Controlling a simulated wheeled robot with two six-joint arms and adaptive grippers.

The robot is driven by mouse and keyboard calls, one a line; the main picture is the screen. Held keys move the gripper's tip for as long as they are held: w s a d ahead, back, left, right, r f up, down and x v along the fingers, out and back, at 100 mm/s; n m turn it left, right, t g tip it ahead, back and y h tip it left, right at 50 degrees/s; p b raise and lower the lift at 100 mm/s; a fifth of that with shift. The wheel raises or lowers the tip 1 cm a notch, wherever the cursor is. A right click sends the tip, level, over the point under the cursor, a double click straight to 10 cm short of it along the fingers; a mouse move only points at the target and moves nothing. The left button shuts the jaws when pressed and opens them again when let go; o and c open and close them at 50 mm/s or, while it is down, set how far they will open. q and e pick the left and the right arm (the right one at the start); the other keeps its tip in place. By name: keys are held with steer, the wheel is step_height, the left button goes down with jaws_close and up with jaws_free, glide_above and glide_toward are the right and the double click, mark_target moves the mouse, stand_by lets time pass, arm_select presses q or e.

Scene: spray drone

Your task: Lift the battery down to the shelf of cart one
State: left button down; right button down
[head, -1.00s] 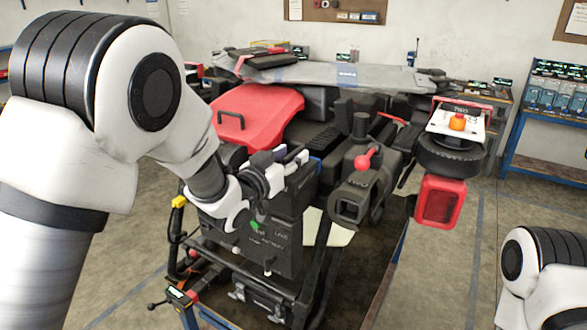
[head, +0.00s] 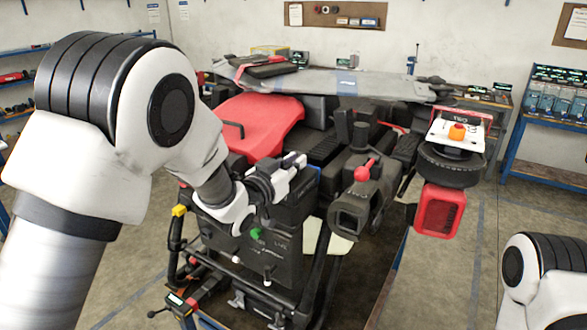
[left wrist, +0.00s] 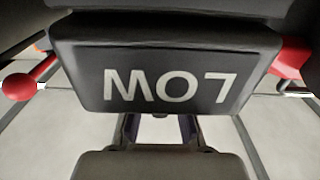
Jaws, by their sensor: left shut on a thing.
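The battery (head: 276,240) is a dark upright box with a green light and white lettering on its face, at the centre of the head view. My left gripper (head: 283,178) is shut on it near its top, with the arm coming in from the left. In the left wrist view a dark block (left wrist: 165,65) with upside-down white letters reading LOW fills the upper middle; I cannot tell which part it is. The cart's dark frame (head: 192,262) stands around and below the battery. Its shelf is mostly hidden. My right gripper is out of view.
The drone's red cover (head: 262,122) and grey panel (head: 340,82) lie behind the battery. A dark camera-like unit (head: 365,208) with a red knob is close on its right. A red lamp (head: 440,210) hangs farther right. Open floor shows at right.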

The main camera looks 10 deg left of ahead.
arm_select(q)
step_height(320, 180, up, 5)
steer(key=shift+r+p, duration=0.1)
steer(key=shift+p, duration=1.15)
step_height(320, 180, up, 2)
steer(key=shift+w+r+p, duration=0.1)
steer(key=shift+w+p, duration=0.05)
steer(key=shift+p, duration=0.3)
steer(key=b+v, duration=0.4)
steer(key=v, duration=1.4)
steer(key=shift+r, duration=0.3)
